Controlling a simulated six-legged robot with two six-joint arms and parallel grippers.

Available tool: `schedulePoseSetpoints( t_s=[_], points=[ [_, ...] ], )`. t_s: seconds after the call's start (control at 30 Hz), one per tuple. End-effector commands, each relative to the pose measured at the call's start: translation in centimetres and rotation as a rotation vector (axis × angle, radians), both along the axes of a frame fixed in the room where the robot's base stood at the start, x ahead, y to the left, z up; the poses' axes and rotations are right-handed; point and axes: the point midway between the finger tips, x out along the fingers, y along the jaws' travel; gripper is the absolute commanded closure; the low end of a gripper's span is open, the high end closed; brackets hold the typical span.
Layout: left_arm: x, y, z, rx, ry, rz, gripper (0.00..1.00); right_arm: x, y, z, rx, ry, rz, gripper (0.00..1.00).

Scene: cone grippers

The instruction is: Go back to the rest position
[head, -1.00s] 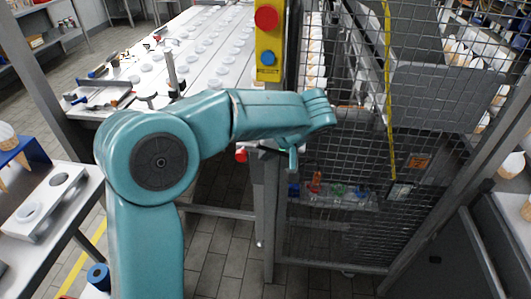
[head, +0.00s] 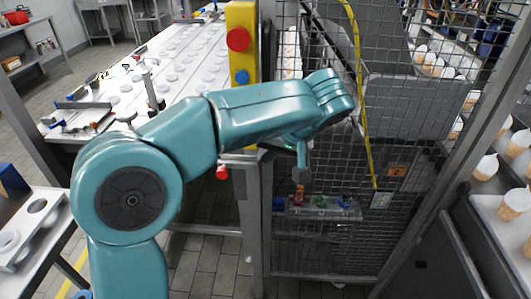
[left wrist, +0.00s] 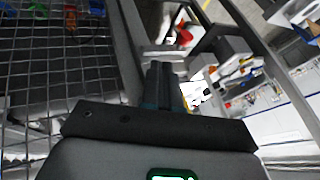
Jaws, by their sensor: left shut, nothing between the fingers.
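My left arm comes in from the left of the head view and reaches across the middle, bent at the elbow. My left gripper (head: 301,172) hangs at its end, pointing down in front of the wire mesh fence. It is shut and holds nothing. In the left wrist view its dark fingers (left wrist: 160,75) lie together, with no object between them. My right gripper is in neither view.
A wire mesh fence (head: 400,150) stands close behind my left gripper. A yellow post (head: 240,50) with a red button stands left of it. A long white table (head: 185,70) bears several discs and tools. Cones (head: 515,205) stand at the right.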

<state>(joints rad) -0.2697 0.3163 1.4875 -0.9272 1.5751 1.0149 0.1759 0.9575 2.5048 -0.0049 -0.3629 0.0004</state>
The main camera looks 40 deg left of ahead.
Motion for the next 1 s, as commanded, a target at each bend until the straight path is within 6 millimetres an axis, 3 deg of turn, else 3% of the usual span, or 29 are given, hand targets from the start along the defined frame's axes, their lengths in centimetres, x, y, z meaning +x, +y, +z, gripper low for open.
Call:
schedulePoseSetpoints(
  t_s=[0.3, 0.37, 0.43, 0.57, 0.67, 0.83, 0.9, 1.0],
  points=[
    [0.1, -0.1, -0.1, -0.001, 0.001, -0.002, 1.00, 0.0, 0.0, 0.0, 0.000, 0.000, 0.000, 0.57],
    [0.2, -0.3, -0.8, -0.010, 0.013, -0.019, 1.00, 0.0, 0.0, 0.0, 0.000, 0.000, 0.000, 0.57],
    [0.7, -1.1, -2.8, -0.039, 0.046, -0.072, 1.00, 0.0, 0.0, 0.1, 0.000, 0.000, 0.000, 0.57],
    [1.6, -4.1, -10.8, -0.177, 0.157, -0.256, 1.00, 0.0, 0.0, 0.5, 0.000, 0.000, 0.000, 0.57],
    [0.5, -7.5, -18.6, -0.345, 0.240, -0.408, 1.00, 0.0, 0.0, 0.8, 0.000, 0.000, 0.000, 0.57],
    [-4.9, -13.6, -30.5, -0.676, 0.285, -0.568, 1.00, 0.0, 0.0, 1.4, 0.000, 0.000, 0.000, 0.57],
    [-8.2, -15.7, -34.3, -0.798, 0.259, -0.585, 1.00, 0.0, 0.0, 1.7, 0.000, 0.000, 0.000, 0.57],
    [-12.3, -17.5, -37.9, -0.898, 0.198, -0.566, 1.00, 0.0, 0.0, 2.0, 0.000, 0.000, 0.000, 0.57]
  ],
)
